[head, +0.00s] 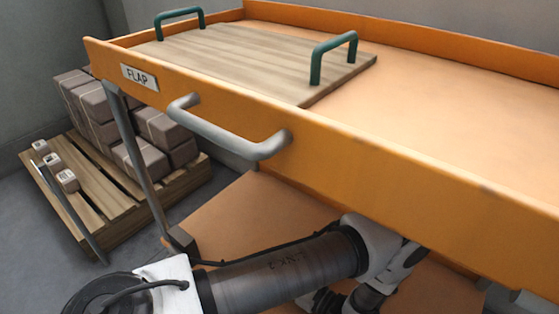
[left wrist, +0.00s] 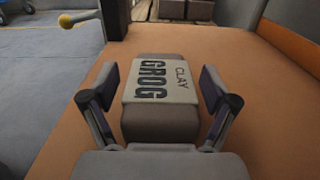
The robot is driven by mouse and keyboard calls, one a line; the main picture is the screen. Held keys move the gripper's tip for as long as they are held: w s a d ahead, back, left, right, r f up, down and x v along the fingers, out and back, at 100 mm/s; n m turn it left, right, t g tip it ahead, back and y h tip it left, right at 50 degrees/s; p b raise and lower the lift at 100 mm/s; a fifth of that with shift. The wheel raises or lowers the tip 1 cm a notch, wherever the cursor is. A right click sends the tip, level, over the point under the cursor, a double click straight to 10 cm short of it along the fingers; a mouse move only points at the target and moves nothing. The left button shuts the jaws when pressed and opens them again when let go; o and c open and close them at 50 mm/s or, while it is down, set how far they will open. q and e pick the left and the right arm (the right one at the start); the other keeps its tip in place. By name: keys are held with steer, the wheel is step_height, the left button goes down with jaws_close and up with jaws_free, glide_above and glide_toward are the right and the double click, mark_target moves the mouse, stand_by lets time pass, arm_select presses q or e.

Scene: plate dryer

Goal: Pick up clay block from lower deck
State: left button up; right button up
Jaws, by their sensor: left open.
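The clay block (left wrist: 160,118) is a grey-brown block with a pale label reading "CLAY GROG". It lies on the orange lower deck (left wrist: 265,90) in the left wrist view. My left gripper (left wrist: 161,82) is open, with one finger on each side of the block and a small gap visible at the fingertips. In the head view my left arm reaches under the upper deck, over the lower deck (head: 250,205). The block is hidden there. My right gripper is in neither view.
The orange upper deck's side wall (head: 350,165) has a grey handle (head: 228,135) and a "FLAP" label. A wooden board (head: 250,60) with two green handles lies on top. A pallet (head: 110,200) of stacked blocks (head: 130,120) stands at left. A dark post (left wrist: 116,18) rises near the deck edge.

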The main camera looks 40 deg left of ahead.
arm_select(q)
jaws_close()
steer(key=shift+r, duration=0.1)
stand_by(0.4)
